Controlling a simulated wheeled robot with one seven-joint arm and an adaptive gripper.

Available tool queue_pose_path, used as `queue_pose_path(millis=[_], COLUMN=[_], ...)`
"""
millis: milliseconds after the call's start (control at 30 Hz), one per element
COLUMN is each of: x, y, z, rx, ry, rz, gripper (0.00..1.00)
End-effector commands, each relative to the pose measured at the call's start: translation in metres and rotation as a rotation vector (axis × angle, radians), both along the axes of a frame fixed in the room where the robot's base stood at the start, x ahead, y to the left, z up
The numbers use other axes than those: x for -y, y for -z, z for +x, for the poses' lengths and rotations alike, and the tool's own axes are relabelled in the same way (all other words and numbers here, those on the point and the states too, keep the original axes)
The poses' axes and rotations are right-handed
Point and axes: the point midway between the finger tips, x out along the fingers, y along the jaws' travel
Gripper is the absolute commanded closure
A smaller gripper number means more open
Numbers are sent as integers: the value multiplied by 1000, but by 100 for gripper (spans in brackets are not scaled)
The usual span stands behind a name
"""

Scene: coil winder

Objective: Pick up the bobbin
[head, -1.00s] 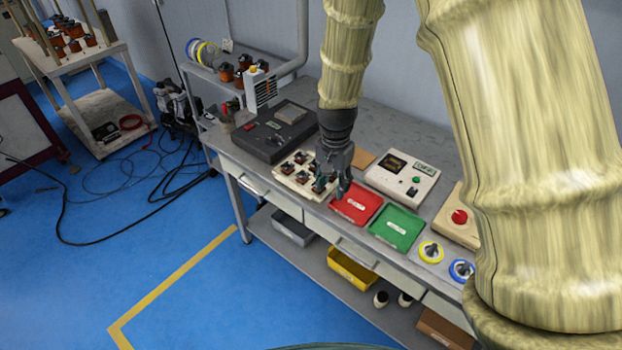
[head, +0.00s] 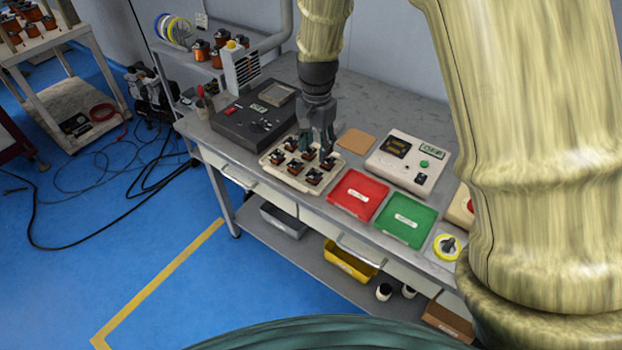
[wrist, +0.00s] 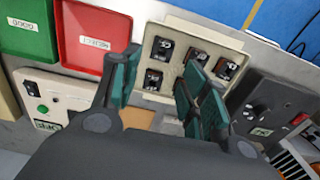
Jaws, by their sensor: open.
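Several small bobbins with dark tops and copper-orange windings stand in a cream tray (head: 268,162) on the bench. One bobbin (head: 314,176) is at the tray's front right corner, and another (head: 291,145) is in its back row. My gripper (head: 320,156) is over the right part of the tray, pointing down, with its fingers apart and nothing seen between them. In the wrist view its green fingers (wrist: 158,82) reach over the tray, with a bobbin (wrist: 153,79) between them in the picture. The fingers hide part of the tray; I cannot tell their height above it.
A red tray (head: 357,195) and a green tray (head: 405,221) lie right of the bobbin tray. A dark machine (head: 245,125) stands left, a cream meter box (head: 410,162) right. A tan pad (head: 356,142) lies behind. A shelf with more bobbins stands at the back left.

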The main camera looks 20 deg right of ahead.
Motion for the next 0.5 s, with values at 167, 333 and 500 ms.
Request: queue_pose_path(millis=[167,333,500], x=[-4,-7,-8], y=[12,30,50], z=[1,1,2], rx=[-1,-3,-1], ry=[-6,-11,-11], rz=[-1,0,0], gripper=[55,55,55])
